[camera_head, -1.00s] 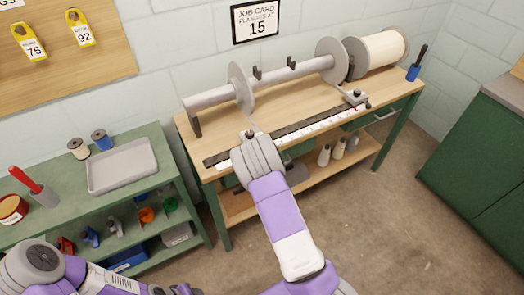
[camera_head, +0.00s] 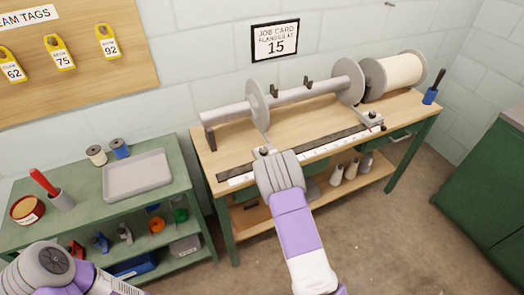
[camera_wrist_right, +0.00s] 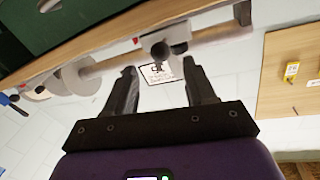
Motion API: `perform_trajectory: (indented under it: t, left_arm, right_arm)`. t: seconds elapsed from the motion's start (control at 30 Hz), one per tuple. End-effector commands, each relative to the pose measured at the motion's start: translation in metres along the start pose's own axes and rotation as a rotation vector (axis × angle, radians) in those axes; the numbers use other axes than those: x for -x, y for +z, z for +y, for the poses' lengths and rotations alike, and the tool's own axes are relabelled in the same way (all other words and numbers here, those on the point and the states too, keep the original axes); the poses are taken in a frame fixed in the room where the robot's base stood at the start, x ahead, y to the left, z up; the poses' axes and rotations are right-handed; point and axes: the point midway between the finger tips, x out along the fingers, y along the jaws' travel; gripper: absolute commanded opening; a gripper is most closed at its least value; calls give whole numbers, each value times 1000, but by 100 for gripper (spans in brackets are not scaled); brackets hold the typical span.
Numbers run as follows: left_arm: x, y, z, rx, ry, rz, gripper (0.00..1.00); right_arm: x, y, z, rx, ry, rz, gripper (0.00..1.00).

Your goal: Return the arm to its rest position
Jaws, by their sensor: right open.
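My right arm reaches up from the bottom centre of the head view, with its grey wrist (camera_head: 279,172) over the front edge of the wooden bench (camera_head: 222,160). The wrist hides most of the right gripper there. In the right wrist view my right gripper (camera_wrist_right: 160,85) has its two dark fingers spread wide with nothing between them. Beyond them appear the wall and the job card (camera_wrist_right: 158,71). My left arm (camera_head: 45,268) is at the lower left corner of the head view, and its gripper is out of the picture.
The bench carries a beam with two flanges (camera_head: 257,107), a black and white scale strip (camera_head: 310,150), a small grey clamp (camera_head: 370,119) and a white roll (camera_head: 400,72). A green shelf (camera_head: 90,205) with a grey tray (camera_head: 137,176) stands left. Floor at lower right is clear.

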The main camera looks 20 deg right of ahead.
Motion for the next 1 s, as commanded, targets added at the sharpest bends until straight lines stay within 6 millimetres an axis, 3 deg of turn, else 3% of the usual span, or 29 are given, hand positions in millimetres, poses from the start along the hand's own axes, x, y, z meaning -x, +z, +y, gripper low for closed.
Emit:
perform_trajectory:
  t: [0.23, 0.33, 0.43, 0.6, 0.7, 0.9, 1.0]
  left_arm:
    - [1, 0, 0, 0, 0, 0, 43]
    - [3, 0, 1, 0, 0, 0, 43]
    - [7, 0, 2, 0, 0, 0, 43]
    - [13, 1, 5, 0, 0, 0, 43]
    - [16, 1, 6, 0, 0, 0, 43]
    - [21, 1, 8, 0, 0, 0, 43]
    - [22, 1, 8, 0, 0, 0, 43]
  right_arm:
    - [2, 10, 2, -6, 18, -42, 55]
    - [9, 39, 5, -21, 66, -165, 55]
    - [29, 85, 4, -47, 124, -373, 55]
    - [87, 160, -21, -92, 159, -788, 55]
    - [130, 189, -46, -118, 131, -1029, 55]
    - [209, 207, -98, -156, 5, -1411, 55]
    - [233, 206, -114, -164, -52, -1521, 55]
